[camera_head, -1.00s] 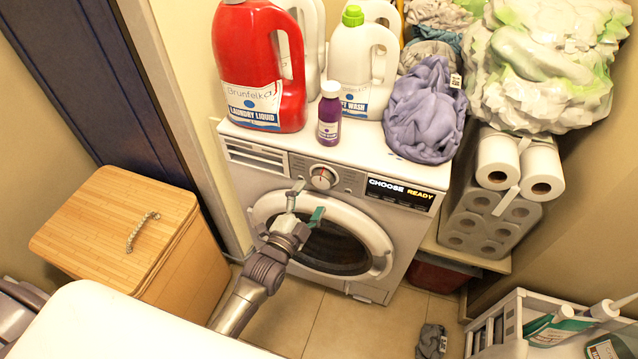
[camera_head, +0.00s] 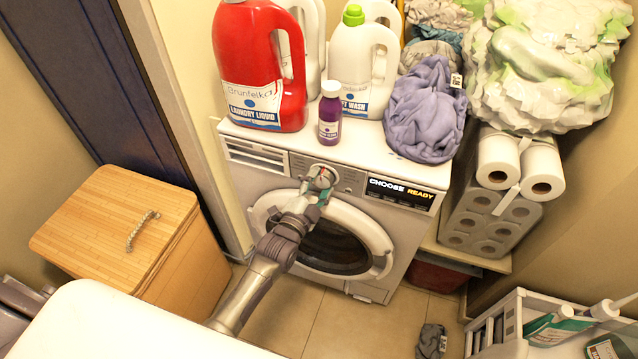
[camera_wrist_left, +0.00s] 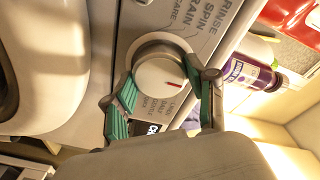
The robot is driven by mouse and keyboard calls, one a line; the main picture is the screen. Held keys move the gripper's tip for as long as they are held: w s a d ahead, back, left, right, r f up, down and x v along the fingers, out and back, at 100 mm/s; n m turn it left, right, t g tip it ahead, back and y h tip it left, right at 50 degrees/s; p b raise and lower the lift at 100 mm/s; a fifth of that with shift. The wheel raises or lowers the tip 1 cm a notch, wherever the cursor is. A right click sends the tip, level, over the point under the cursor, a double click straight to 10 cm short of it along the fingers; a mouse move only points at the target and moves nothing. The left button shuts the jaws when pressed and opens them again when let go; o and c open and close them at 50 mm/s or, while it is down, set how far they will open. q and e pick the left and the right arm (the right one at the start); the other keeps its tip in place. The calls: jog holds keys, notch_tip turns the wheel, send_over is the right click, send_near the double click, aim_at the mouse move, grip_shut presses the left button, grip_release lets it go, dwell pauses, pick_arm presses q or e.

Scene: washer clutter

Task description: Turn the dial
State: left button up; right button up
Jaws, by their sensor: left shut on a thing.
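The washing machine (camera_head: 408,222) is white and stands against the wall, with its round door shut. Its dial (camera_wrist_left: 160,76) is a round silver-white knob with a red pointer mark, set in the control panel with printed programme names around it. The panel's display (camera_head: 401,193) reads "CHOOSE READY". My left gripper (camera_head: 320,182) is at the dial. In the left wrist view its green-padded fingers (camera_wrist_left: 155,98) lie on either side of the knob, shut on it. In the head view the gripper hides most of the dial. My right gripper is not in view.
A red detergent jug (camera_head: 262,70), a small purple bottle (camera_head: 330,115), a white jug (camera_head: 352,75) and purple cloth (camera_head: 425,110) stand on the washer top. A wooden hamper (camera_head: 110,225) stands at left, a white rack (camera_head: 520,310) at lower right.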

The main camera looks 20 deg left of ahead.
pick_arm(q)
jog(key=shift+c, duration=0.9)
jog(key=shift+n, duration=0.4)
jog(key=n, duration=0.2)
jog(key=shift+n, duration=0.4)
jog(key=shift+f+n+t, duration=0.1)
jog(key=shift+n+t, duration=0.2)
jog(key=shift+n, duration=1.5)
jog(key=o, duration=1.2)
jog(key=shift+c, duration=0.2)
